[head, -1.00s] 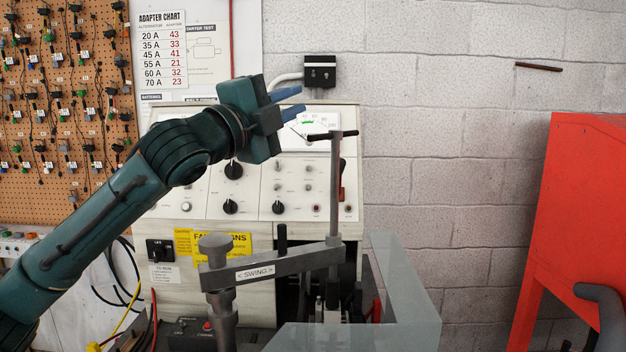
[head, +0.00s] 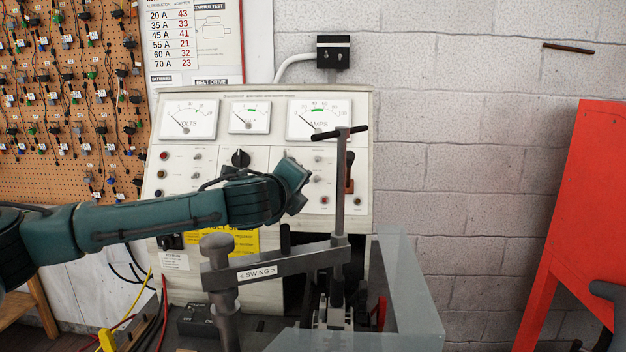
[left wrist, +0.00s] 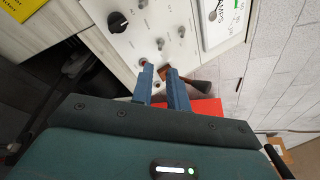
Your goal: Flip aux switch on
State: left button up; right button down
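The tester's white control panel (head: 215,160) stands at the back, with small toggle switches, knobs and lamps in its lower half. I cannot read which switch is the aux one. My left gripper (head: 295,185) is in front of the panel's right part and hides some controls; its fingers are hidden there. In the left wrist view the two blue fingers (left wrist: 160,72) are apart with nothing between them. They point at the panel's edge, beside a small toggle (left wrist: 160,43) and a dark red-brown lever (left wrist: 198,87). That lever also shows in the head view (head: 349,180). My right gripper is out of view.
A grey swing clamp (head: 300,258) with an upright T-handled screw (head: 340,185) stands before the panel. A red stand (head: 575,220) is at far right, a pegboard (head: 60,90) at left.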

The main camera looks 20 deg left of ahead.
aim_at(315, 181)
pick_arm(q)
jog(key=p+x, duration=0.1)
jog(key=x, duration=0.8)
jog(key=shift+w+f+p, duration=0.1)
jog(key=shift+w+p, duration=0.25)
jog(key=shift+w, duration=0.05)
grip_shut()
